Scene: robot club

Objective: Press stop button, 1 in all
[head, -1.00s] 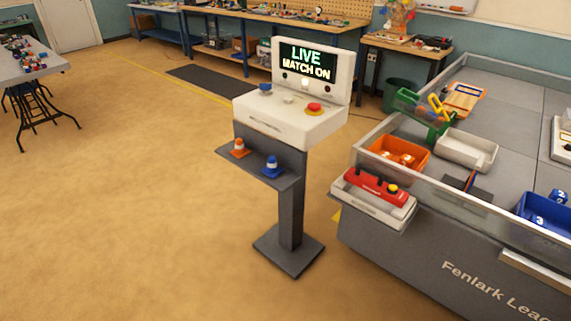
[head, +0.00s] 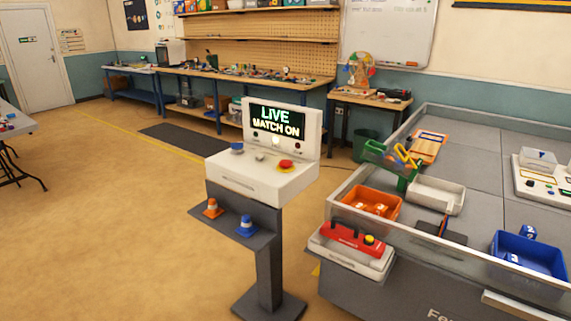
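The console's screen (head: 277,123) reads "LIVE MATCH ON". The console stands on a grey pedestal. Neither of my grippers shows in the head view.
The floor (head: 110,230) at left is clear.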

